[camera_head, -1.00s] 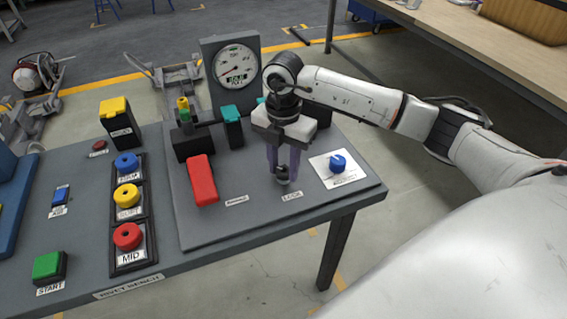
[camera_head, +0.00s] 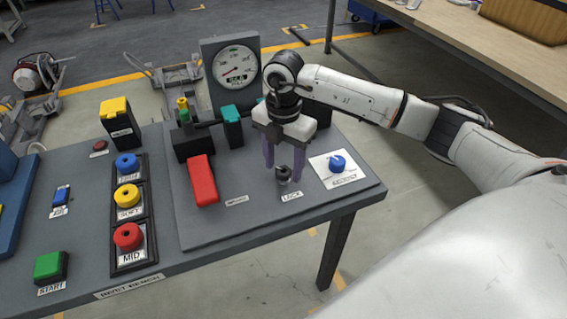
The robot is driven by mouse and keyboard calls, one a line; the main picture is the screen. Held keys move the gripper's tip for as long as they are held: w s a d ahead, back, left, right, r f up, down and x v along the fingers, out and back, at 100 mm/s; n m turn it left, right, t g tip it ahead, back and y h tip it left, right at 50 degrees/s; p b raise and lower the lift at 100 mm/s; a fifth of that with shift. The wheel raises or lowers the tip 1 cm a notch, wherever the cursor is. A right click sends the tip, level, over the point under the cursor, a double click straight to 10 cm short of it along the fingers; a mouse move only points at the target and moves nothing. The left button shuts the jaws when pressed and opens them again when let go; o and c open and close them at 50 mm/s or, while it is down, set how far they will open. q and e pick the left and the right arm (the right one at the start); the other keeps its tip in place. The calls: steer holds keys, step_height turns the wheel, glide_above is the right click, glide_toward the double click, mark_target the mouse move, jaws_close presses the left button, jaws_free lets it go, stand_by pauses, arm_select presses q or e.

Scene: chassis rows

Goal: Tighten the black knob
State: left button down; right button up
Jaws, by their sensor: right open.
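The small black knob (camera_head: 283,173) stands on the grey panel, just behind the label reading LOCK. My right gripper (camera_head: 283,174) points down over it, with its two purple fingers spread apart on the left and right of the knob. The fingers are open and a gap shows between them and the knob. My left gripper is out of view.
A blue knob (camera_head: 337,163) on a white plate sits just right of the gripper. A red lever (camera_head: 202,181) lies to the left. A gauge (camera_head: 235,64) stands behind. Blue, yellow and red buttons line the bench's left part. The panel's front strip is clear.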

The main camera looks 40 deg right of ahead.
mark_target(283, 170)
step_height(283, 170, up, 10)
steer(key=shift+r+b, duration=0.15)
steer(key=shift+b, duration=0.2)
stand_by(0.4)
